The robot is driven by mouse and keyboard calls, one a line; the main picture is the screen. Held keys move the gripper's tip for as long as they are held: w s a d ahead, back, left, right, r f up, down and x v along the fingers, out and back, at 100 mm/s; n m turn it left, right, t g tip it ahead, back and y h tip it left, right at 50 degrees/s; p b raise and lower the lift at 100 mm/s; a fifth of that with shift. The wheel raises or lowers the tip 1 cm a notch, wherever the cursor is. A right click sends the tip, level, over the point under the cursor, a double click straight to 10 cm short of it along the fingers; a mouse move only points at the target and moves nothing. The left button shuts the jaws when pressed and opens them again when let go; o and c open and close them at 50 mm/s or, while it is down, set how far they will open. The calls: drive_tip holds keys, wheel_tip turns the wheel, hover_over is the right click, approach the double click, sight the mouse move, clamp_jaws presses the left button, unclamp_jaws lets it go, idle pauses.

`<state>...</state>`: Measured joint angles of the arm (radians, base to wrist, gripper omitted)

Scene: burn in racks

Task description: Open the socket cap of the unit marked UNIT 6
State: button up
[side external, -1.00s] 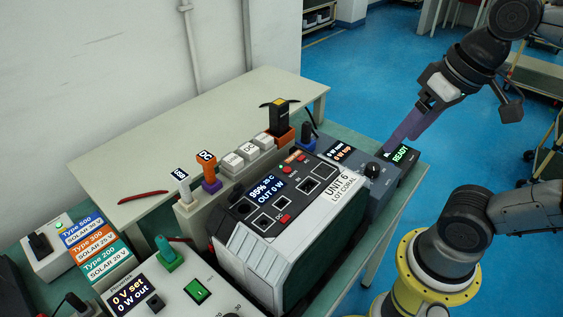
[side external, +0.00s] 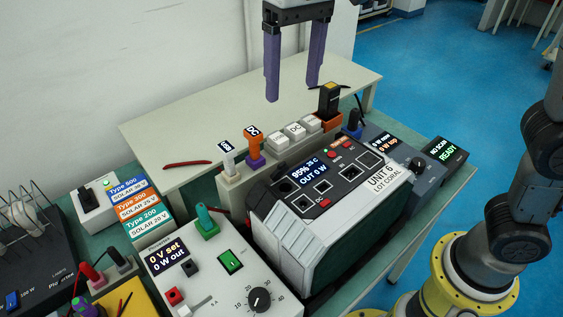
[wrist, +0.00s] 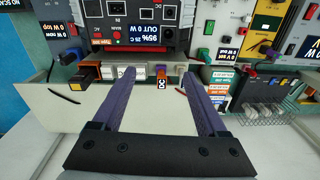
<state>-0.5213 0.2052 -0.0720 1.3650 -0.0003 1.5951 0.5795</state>
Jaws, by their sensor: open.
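The unit marked UNIT 6 (side external: 350,222) is a white and black box with a lit screen (side external: 308,173) and several sockets (side external: 322,186) on its sloped top panel. In the wrist view the unit (wrist: 120,42) shows upside down at the top. I cannot tell a socket cap apart from the dark sockets at this size. My gripper (side external: 292,92) has long purple fingers, spread apart and empty. It hangs above the area behind the unit, apart from it. In the wrist view its fingertips (wrist: 158,72) show nothing between them close by.
A row of connectors and white blocks (side external: 277,142) stands behind the unit, with an orange and black plug (side external: 330,100). A power supply (side external: 215,270) is at front left, a READY box (side external: 446,152) at right. The pale table (side external: 185,130) behind is mostly clear.

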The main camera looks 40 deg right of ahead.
sight(282, 163)
drive_tip(key=shift+n+g, duration=0.3)
drive_tip(key=f, duration=0.5)
drive_tip(key=a+f, duration=0.1)
drive_tip(key=f, duration=0.4)
drive_tip(key=a+f, duration=0.1)
drive_tip(key=f, duration=0.4)
drive_tip(key=shift+s+a+f, duration=0.15)
drive_tip(key=shift+a+f, duration=0.05)
drive_tip(key=shift+f, duration=0.2)
